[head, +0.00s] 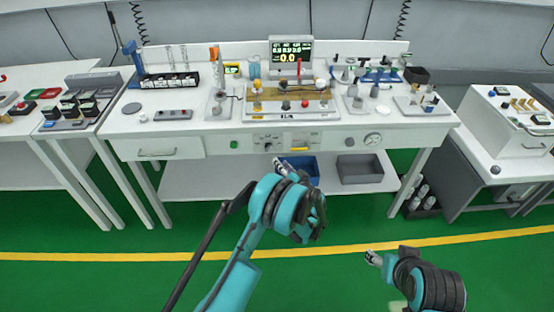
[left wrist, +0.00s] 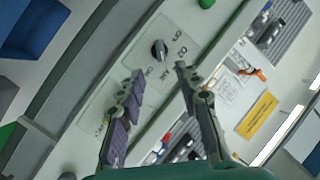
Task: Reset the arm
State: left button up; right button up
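My left gripper (head: 280,166) is in front of the middle workbench, by the lower edge of its front panel, and is partly hidden behind my own wrist. In the left wrist view my left gripper (left wrist: 158,72) has two fingers spread apart with nothing between them. Beyond the fingertips is a dark rotary knob (left wrist: 158,50) on a light labelled panel; I cannot tell the exact gap. My right gripper (head: 373,258) is low on the right, over the green floor, apart from the furniture. It is too small to tell whether it is open.
The white workbench (head: 200,130) holds instruments and a display (head: 290,55). A blue bin (head: 303,170) and a grey bin (head: 360,168) sit on its lower shelf. A cart (head: 510,122) stands right, another table (head: 75,165) left. Green floor (head: 350,222) in front is clear.

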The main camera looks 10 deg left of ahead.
pick_arm(q)
jog(key=shift+s+d, duration=0.3)
jog(key=shift+s, duration=0.1)
jog(key=s+a+r+g+h, duration=0.2)
jog(key=s+a+r, duration=0.1)
jog(key=s+r, duration=0.4)
jog(key=s+a+r+g+h, duration=0.25)
jog(key=s+r, duration=0.25)
jog(key=r, duration=0.4)
jog(key=s+d+h, duration=0.1)
jog(key=s+h, duration=0.1)
jog(key=s, duration=1.1)
jog(key=s+d+r+h, duration=0.1)
jog(key=s+d+h, duration=0.1)
jog(key=s, duration=1.2)
jog(key=shift+g+h, duration=0.35)
jog(key=shift+h, duration=0.4)
